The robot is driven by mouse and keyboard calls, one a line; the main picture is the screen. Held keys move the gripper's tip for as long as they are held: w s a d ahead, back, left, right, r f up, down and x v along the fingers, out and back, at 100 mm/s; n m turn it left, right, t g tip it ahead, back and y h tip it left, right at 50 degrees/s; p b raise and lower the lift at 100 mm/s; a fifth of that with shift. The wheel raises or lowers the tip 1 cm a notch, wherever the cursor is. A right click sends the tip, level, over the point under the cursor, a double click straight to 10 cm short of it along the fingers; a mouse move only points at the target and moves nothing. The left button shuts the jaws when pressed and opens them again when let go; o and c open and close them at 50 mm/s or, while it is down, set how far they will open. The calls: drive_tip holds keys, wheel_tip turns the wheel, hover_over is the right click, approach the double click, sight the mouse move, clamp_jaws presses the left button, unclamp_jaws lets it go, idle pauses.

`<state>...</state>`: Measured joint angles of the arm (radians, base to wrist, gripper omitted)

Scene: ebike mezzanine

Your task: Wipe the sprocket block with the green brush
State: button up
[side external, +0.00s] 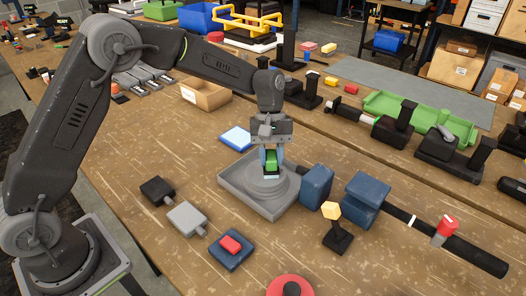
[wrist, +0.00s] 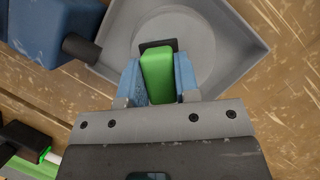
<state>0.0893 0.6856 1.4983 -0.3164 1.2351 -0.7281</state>
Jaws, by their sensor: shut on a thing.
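My gripper (side external: 271,160) is shut on the green brush (side external: 271,158), between its two blue fingers. In the wrist view the brush (wrist: 158,74) is a green block with a dark part at its far end. It is over a grey square tray (side external: 232,187) with a round raised disc (side external: 284,187) in it. The brush's lower end is close to the disc; I cannot tell whether they touch. I cannot tell which thing is the sprocket block.
Dark blue blocks (side external: 317,183) stand right of the tray, with a long black bar (side external: 456,245) beyond. A yellow-topped black stand (side external: 337,238) is in front. A blue-and-white pad (side external: 236,138) lies behind the tray. Small dark and grey blocks (side external: 187,217) lie left.

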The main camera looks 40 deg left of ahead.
drive_tip(key=d, duration=0.3)
drive_tip(key=shift+d, duration=0.15)
drive_tip(key=shift+a, duration=3.95)
wheel_tip(320, 180, up, 8)
drive_tip(key=shift+r, duration=0.15)
